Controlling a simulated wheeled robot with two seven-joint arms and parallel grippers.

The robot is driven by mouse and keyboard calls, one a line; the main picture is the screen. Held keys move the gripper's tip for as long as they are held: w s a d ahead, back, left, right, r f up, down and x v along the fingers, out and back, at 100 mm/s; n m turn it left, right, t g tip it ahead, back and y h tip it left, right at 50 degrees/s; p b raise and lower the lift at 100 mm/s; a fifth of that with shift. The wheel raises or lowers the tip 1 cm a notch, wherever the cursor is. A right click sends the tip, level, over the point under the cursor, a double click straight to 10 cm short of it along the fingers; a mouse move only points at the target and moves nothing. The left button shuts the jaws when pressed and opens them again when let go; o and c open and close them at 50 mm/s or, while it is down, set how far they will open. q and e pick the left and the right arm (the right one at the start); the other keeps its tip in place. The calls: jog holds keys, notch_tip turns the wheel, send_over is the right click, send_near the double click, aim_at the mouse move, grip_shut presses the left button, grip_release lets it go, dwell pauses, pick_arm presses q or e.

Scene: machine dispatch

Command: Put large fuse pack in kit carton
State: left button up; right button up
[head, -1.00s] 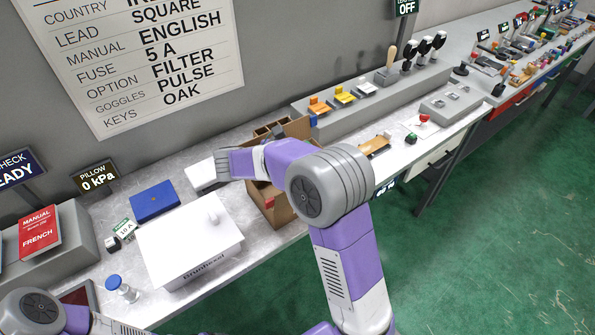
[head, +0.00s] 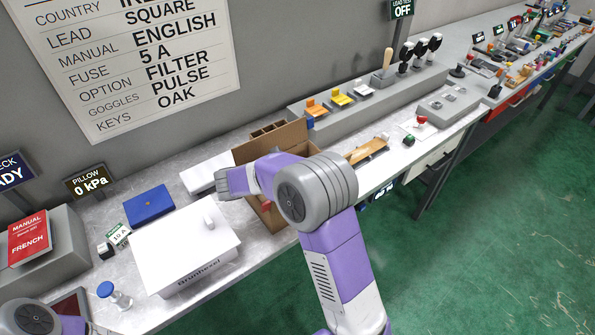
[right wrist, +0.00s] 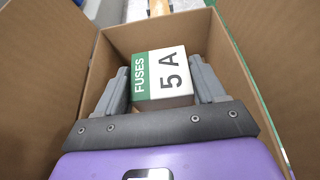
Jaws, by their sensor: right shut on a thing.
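In the right wrist view the fuse pack (right wrist: 162,78), a box with a green and white label reading FUSES 5 A, sits between the two grey fingers of my right gripper (right wrist: 163,88). The gripper is shut on it. Brown walls of the open kit carton (right wrist: 45,65) rise around the pack and fingers; I cannot tell whether the pack touches the bottom. My left gripper is out of view; only part of that arm shows.
A white lidded box (head: 190,250) stands in front left of the carton, with a flat white box (head: 205,175) beside it. A blue case (head: 149,206) and a 10 A pack (head: 118,236) lie further left. A grey raised shelf (head: 375,100) runs behind.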

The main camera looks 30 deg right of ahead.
jog(key=shift+f+b, duration=0.3)
jog(key=o, duration=1.1)
jog(key=shift+r, duration=0.15)
jog(key=shift+r+p, duration=0.2)
jog(key=shift+p, duration=0.2)
jog(key=shift+a+r+p, duration=0.55)
jog(key=shift+r+p, duration=0.1)
jog(key=v, duration=1)
jog(key=shift+s+a+p, duration=0.1)
jog(key=shift+a+p, duration=0.3)
